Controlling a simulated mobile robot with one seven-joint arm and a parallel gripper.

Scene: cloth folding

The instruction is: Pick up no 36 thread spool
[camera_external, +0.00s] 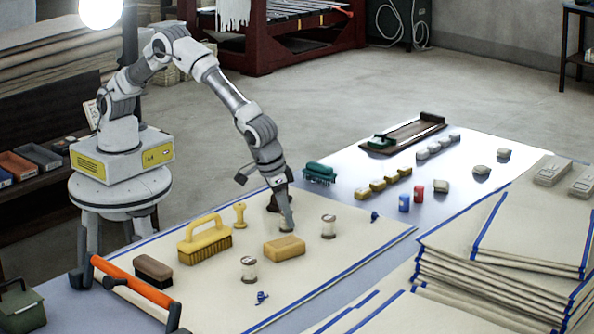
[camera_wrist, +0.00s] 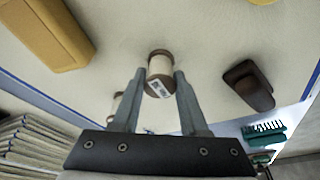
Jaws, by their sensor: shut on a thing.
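A spool (camera_wrist: 159,68) with a brown rim, a pale body and a printed white label sits between the fingertips of my gripper (camera_wrist: 159,82) in the wrist view. The fingers are closed on its two sides. The label's number is too small to read. In the external view my gripper (camera_external: 287,213) points down at the spool (camera_external: 286,225), behind the tan block. I cannot tell whether it touches the cloth. Two similar spools stand on the cloth, one to the right (camera_external: 328,227) and one nearer the front (camera_external: 248,270).
A tan block (camera_external: 284,248) lies close in front of my gripper. A yellow-handled brush (camera_external: 205,241) and a yellow spindle (camera_external: 240,215) stand to the left. A brown object (camera_wrist: 248,85) is close by in the wrist view. Stacked cloths (camera_external: 500,275) fill the front right.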

